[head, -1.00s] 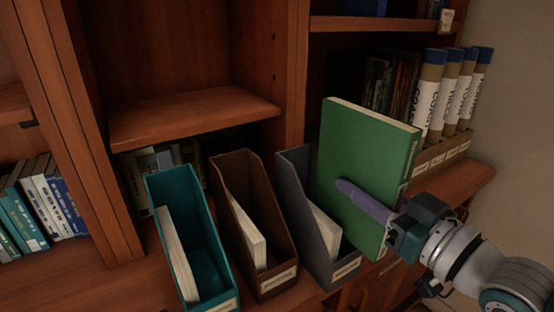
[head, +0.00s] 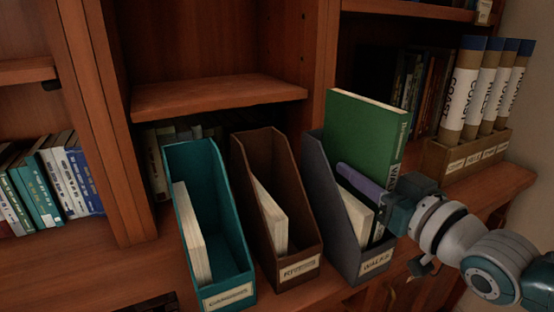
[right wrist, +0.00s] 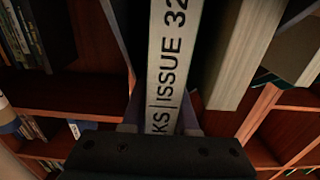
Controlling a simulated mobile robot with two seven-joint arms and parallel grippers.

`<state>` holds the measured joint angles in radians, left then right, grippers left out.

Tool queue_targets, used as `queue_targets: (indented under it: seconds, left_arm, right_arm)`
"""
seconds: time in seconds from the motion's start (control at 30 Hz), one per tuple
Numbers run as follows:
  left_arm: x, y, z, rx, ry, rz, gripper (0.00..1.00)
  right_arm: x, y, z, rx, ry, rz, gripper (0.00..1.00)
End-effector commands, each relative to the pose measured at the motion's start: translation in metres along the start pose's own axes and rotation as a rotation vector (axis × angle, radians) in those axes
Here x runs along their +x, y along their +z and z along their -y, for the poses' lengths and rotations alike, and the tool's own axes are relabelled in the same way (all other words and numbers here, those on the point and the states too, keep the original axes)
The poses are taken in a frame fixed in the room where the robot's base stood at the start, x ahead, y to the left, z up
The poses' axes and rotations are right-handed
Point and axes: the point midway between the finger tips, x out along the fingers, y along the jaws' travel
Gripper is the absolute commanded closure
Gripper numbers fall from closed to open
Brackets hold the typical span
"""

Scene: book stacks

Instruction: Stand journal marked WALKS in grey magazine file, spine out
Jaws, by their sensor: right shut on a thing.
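The green journal (head: 366,130) stands upright, its lower part hidden inside or behind the grey magazine file (head: 345,245), whose label reads WALKS. My right gripper (head: 364,188) is shut on the journal at its spine edge, beside the file's low front opening. In the right wrist view the journal's pale spine (right wrist: 170,60) faces me and reads "KS | ISSUE 32", between the fingers (right wrist: 160,120). A pale-paged volume (head: 357,212) is also in the grey file, left of the journal. Whether the journal touches the file's floor is hidden. My left gripper is out of view.
A brown file (head: 300,262) and a teal file (head: 222,280), each with a pale-paged volume, stand left of the grey one. A wooden rack (head: 440,158) of labelled tubes stands at right. A shelf board (head: 215,97) overhangs behind.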

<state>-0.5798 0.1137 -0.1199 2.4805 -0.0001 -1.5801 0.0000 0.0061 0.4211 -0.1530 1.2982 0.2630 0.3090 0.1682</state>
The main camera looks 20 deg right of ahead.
Motion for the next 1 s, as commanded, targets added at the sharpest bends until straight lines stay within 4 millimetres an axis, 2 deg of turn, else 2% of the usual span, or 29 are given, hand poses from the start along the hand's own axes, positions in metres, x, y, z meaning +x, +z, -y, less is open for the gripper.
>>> queue_targets:
  seconds: [0.1,0.47,0.5,0.77,0.93,0.97,1.0]
  left_arm:
    - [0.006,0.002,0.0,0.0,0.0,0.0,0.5]
    - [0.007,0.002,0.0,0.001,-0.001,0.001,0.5]
    - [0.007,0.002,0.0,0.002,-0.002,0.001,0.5]
    - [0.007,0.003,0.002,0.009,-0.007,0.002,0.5]
    - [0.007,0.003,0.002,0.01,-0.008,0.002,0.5]
    - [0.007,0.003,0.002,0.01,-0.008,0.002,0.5]
    - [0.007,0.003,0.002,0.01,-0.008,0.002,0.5]
  right_arm:
    - [0.001,0.005,0.0,0.0,-0.001,-0.006,1.0]
    - [-0.001,0.01,0.0,0.002,0.001,0.006,1.0]
    - [-0.001,0.01,0.0,0.002,0.001,0.007,0.69]
    - [-0.001,0.011,0.0,0.003,0.002,0.009,0.4]
    - [-0.001,0.011,0.0,0.002,0.002,0.01,0.38]
    - [-0.002,0.013,0.0,0.003,0.002,0.015,0.48]
    - [-0.002,0.013,0.0,0.003,0.002,0.015,0.48]
